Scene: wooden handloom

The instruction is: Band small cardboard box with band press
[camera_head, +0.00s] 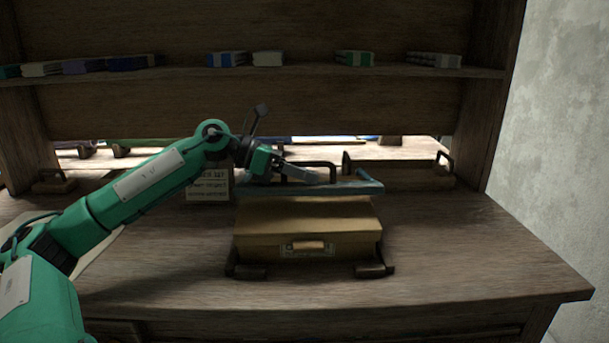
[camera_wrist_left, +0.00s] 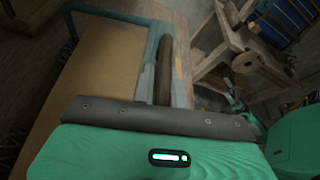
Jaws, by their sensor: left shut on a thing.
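My left gripper (camera_head: 318,176) is shut on the press's dark handle (camera_head: 320,164) at the frame. In the left wrist view the handle (camera_wrist_left: 166,65) runs up from between the jaws, with the blue frame (camera_wrist_left: 110,14) and tan cardboard (camera_wrist_left: 90,68) beside it. My right gripper is out of view.
A small lettered sign (camera_head: 208,188) stands behind my left arm. A wooden tray with dark handles (camera_head: 410,177) is at the back right, and another handled piece (camera_head: 53,182) at the back left. A shelf (camera_head: 300,73) with small stacks crosses above. The bench's right front (camera_head: 480,265) is clear.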

